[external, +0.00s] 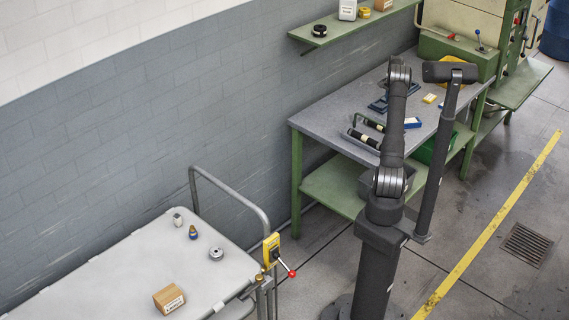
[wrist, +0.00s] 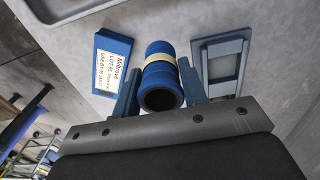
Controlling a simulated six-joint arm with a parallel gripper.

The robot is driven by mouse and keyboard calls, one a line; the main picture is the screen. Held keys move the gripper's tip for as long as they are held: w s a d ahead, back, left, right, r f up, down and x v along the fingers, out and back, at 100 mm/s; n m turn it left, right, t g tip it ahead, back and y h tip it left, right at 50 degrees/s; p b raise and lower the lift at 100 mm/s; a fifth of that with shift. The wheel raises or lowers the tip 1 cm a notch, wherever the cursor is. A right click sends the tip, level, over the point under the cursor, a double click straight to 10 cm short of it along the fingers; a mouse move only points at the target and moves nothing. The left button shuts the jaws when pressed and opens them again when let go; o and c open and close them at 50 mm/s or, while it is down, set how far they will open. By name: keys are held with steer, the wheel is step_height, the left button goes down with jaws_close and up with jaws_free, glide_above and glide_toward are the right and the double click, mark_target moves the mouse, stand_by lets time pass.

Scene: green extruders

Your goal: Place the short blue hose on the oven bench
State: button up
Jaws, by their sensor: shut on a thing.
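The short blue hose (wrist: 160,66), with a cream band around its middle, is between the two fingers of my gripper (wrist: 159,78) in the wrist view. The gripper is shut on it, and the hose's open end faces the camera. The hose is over the grey bench top; I cannot tell whether it touches the surface. In the external view my arm hides the gripper and hose. The grey-topped bench with green legs (external: 323,119) stands along the wall, beside the green oven-like machine (external: 458,46).
A labelled blue box (wrist: 113,58) lies left of the hose and a blue-grey frame (wrist: 222,65) lies right of it. Dark tubular parts (external: 362,138) lie near the bench's front end. A wall shelf (external: 345,27) is above. A grey cart (external: 130,262) stands at lower left.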

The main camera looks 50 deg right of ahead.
steer(key=shift+w+f, duration=0.2)
steer(key=shift+f, duration=0.55)
steer(key=shift+w+f, duration=0.15)
steer(key=shift+f, duration=0.65)
steer(key=shift+w+f, duration=0.2)
steer(key=shift+f, duration=0.55)
steer(key=shift+f, duration=0.15)
steer(key=o, duration=1)
steer(key=shift+o, duration=0.2)
step_height(320, 180, up, 12)
